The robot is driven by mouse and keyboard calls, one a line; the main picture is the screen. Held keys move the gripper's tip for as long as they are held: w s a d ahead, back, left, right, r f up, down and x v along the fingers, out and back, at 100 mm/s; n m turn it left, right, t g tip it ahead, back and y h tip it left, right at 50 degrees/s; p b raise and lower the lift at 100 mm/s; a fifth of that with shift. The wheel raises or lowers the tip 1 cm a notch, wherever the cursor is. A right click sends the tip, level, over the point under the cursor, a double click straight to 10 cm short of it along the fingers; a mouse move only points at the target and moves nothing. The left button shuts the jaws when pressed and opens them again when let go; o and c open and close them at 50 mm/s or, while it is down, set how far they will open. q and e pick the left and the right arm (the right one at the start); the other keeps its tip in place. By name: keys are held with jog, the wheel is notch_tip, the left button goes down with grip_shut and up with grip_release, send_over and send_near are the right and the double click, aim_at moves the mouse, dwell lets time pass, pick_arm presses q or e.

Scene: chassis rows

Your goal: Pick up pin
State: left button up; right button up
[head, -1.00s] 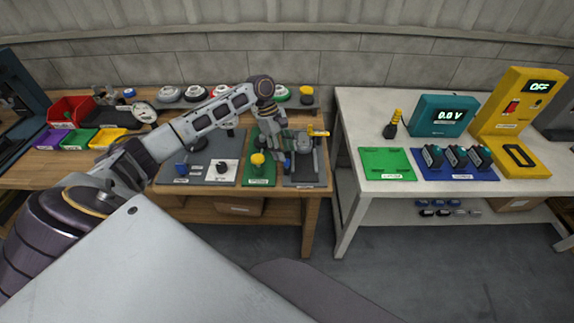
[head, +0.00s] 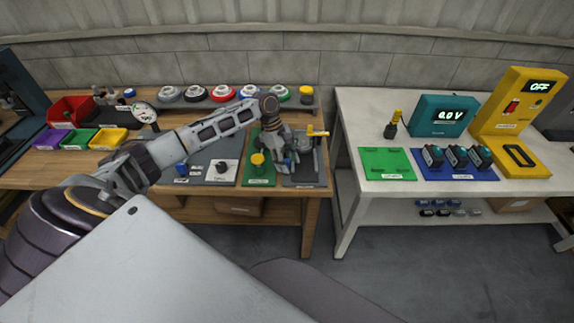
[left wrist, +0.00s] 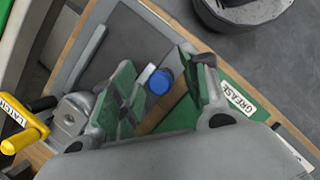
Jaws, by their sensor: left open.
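A pin with a round blue head (left wrist: 159,82) shows in the left wrist view, with a short pale piece beside the head. Its shaft is hidden, and in the head view the gripper covers it. My left gripper (left wrist: 157,72) is open, with one green-padded finger on each side of the blue head. I cannot tell whether a finger touches it. In the head view the left gripper (head: 287,166) points down over the dark grey mat (head: 303,181) at the right end of the wooden bench. My right gripper is not in view.
A grey fixture with a yellow latch handle (left wrist: 25,130) stands close beside the left finger. A green mat (head: 258,180) with a yellow-topped grease pot (head: 258,160) lies to the left. The white table (head: 350,105) stands to the right, across a gap.

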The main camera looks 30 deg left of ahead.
aim_at(287, 160)
pick_arm(q)
grip_shut()
dwell(0.3)
jog(key=shift+r, duration=0.15)
jog(key=shift+r, duration=4.9)
jog(key=shift+r+p, duration=0.1)
jog(key=shift+p, duration=0.2)
